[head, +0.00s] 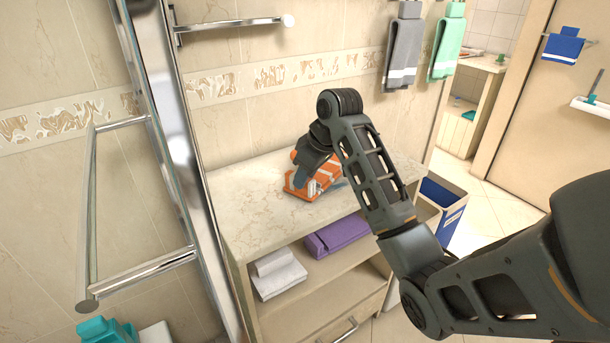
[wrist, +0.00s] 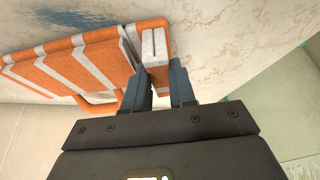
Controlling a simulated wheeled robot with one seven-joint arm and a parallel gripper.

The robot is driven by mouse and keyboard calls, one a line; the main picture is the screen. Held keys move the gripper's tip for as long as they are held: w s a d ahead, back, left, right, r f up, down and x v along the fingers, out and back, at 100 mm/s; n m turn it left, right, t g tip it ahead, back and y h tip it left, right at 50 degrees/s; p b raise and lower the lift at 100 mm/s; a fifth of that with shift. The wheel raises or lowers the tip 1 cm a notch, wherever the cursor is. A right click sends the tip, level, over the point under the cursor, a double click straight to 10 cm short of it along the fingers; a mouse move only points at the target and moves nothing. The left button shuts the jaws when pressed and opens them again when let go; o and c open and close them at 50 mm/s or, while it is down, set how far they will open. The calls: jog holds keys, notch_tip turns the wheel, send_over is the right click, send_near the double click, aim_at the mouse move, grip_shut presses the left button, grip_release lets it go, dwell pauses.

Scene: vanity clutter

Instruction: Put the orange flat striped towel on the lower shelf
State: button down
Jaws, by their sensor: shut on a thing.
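The orange flat striped towel (head: 313,184), with white stripes, is at the marble countertop (head: 245,205). My gripper (head: 308,178) is over it from above, partly hiding it. In the wrist view, the towel (wrist: 75,62) spreads to the left, and my gripper's fingers (wrist: 160,85) are shut on its white-striped right end. I cannot tell whether the towel is resting on the counter or slightly lifted. The lower shelf (head: 322,277) is under the countertop, open at the front.
On the lower shelf are folded white towels (head: 279,274) at left and a purple towel (head: 337,235) behind them to the right. A drawer lies below. A blue and white bin (head: 442,205) stands right of the cabinet. A chrome rail (head: 140,270) stands at left.

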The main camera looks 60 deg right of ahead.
jog(key=c, duration=0.9)
grip_release()
jog(key=shift+f, duration=0.1)
